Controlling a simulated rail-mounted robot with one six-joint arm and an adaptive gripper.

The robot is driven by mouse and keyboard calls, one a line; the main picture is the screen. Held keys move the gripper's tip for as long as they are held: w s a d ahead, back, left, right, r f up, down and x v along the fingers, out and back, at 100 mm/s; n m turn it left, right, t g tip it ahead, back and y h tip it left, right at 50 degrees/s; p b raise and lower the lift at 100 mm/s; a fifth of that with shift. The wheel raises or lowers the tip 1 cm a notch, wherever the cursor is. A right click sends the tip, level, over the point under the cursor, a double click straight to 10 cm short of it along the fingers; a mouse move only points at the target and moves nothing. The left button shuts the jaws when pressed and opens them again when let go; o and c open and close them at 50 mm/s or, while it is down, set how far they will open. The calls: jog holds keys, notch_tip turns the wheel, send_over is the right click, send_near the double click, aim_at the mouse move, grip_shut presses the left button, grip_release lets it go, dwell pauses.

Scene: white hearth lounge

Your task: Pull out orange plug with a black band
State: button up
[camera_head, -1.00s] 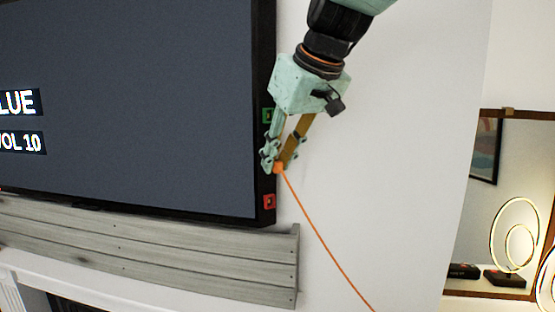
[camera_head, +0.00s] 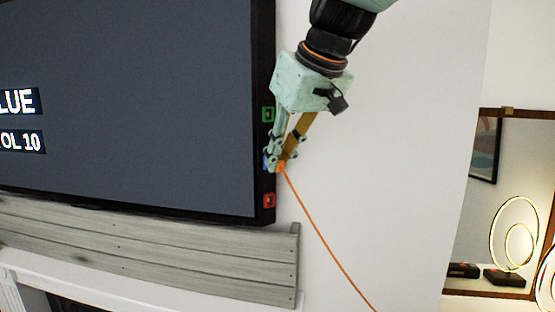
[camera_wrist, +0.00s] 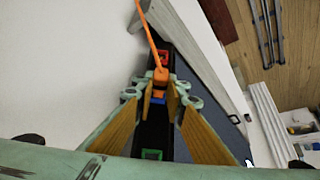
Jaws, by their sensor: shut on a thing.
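The orange plug (camera_head: 281,168) with its orange cord is between the fingertips of my gripper (camera_head: 275,162), beside the right edge of the television. The gripper is shut on the plug. In the wrist view, the plug (camera_wrist: 160,76) sits between the fingertips, its cord running up and away. A blue-framed socket (camera_wrist: 158,101) shows just beyond the plug; in the head view, a bit of its blue (camera_head: 266,162) shows left of the fingertips. I cannot tell whether the plug's tip is still in the socket. The black band is not clear.
A green-framed socket (camera_head: 268,115) is above and a red-framed socket (camera_head: 269,200) below on the television's (camera_head: 130,100) side edge. A grey wooden mantel (camera_head: 150,250) runs beneath. The white wall (camera_head: 400,140) to the right is clear.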

jog(key=shift+s+d+b, duration=0.3)
jog(key=shift+s+d, duration=0.25)
jog(key=shift+s, duration=0.3)
jog(key=shift+s+d+b, duration=0.3)
jog(key=shift+s+d, duration=0.2)
jog(key=shift+s, duration=0.3)
dwell(0.4)
